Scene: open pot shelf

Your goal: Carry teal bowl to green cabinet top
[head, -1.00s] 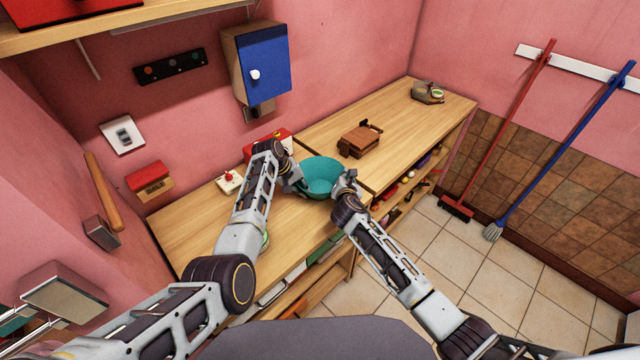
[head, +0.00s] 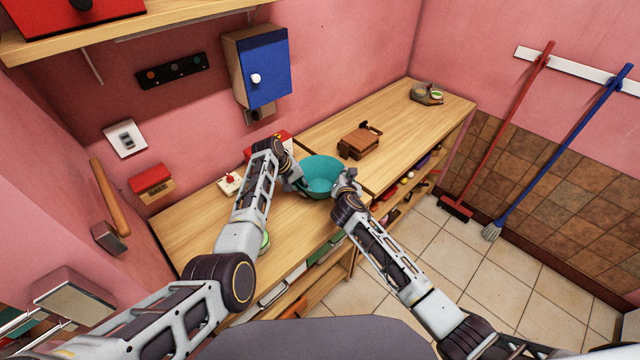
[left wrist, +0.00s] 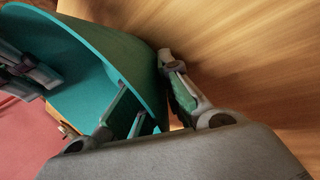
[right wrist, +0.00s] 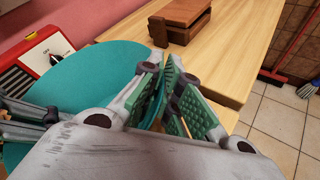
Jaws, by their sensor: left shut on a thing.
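The teal bowl (head: 322,172) is on or just above the wooden counter, between my two grippers; I cannot tell whether it touches the counter. My left gripper (head: 298,184) is shut on its left rim; the left wrist view shows the bowl wall (left wrist: 95,45) between the fingers (left wrist: 157,105). My right gripper (head: 345,182) is at the right rim. In the right wrist view its fingers (right wrist: 172,95) stand on either side of the bowl's edge (right wrist: 90,85), apparently open. A green front (head: 325,248) shows under the counter; I cannot make out a separate green cabinet top.
A brown box (head: 359,142) stands on the counter right of the bowl. A blue-door wall cabinet (head: 262,75) hangs above. The far right counter is mostly clear.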

